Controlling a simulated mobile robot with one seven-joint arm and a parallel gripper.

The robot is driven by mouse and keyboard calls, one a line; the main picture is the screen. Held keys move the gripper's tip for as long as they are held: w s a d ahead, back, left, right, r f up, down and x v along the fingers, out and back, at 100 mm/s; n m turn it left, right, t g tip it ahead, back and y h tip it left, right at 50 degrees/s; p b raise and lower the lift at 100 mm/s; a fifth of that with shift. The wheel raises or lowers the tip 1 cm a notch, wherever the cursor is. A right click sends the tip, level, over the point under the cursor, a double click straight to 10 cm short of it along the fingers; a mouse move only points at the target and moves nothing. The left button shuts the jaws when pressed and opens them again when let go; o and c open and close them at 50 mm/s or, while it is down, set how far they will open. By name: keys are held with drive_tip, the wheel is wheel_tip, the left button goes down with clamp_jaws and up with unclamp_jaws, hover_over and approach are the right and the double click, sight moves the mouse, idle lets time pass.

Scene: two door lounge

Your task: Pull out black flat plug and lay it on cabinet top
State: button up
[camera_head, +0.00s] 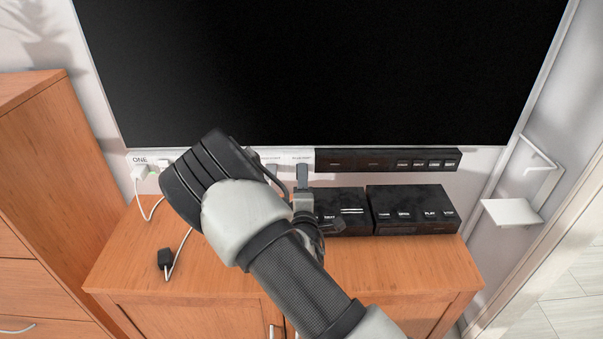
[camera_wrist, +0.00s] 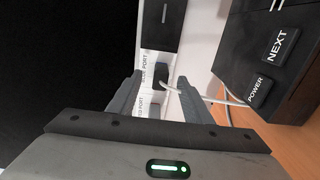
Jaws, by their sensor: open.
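A small black plug (camera_head: 165,258) lies on the cabinet top (camera_head: 225,282) at the left, with a white cord running up from it. In the wrist view, my gripper (camera_wrist: 158,80) is open with its fingers apart. A dark plug (camera_wrist: 161,70) sits at the port strip (camera_wrist: 143,88) beside the label that seems to read BLUE PORT, just ahead of and between the fingertips. A white cord comes off near it. I cannot tell whether this plug is flat, or whether a finger touches it. In the head view my arm hides part of the strip.
A large black screen (camera_head: 320,70) hangs above the strip. Black boxes with labelled buttons (camera_head: 412,206) stand on the cabinet's back right. A white plug (camera_head: 140,174) sits at the strip's left end. The cabinet top's front is mostly clear. A wooden drawer unit (camera_head: 45,190) stands left.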

drive_tip(key=shift+w+b, duration=0.45)
drive_tip(key=shift+w, duration=1.05)
drive_tip(key=shift+f+b, duration=0.1)
drive_tip(key=shift+b, duration=0.35)
clamp_jaws()
drive_tip(key=shift+s, duration=0.15)
drive_tip(key=shift+s, duration=2.85)
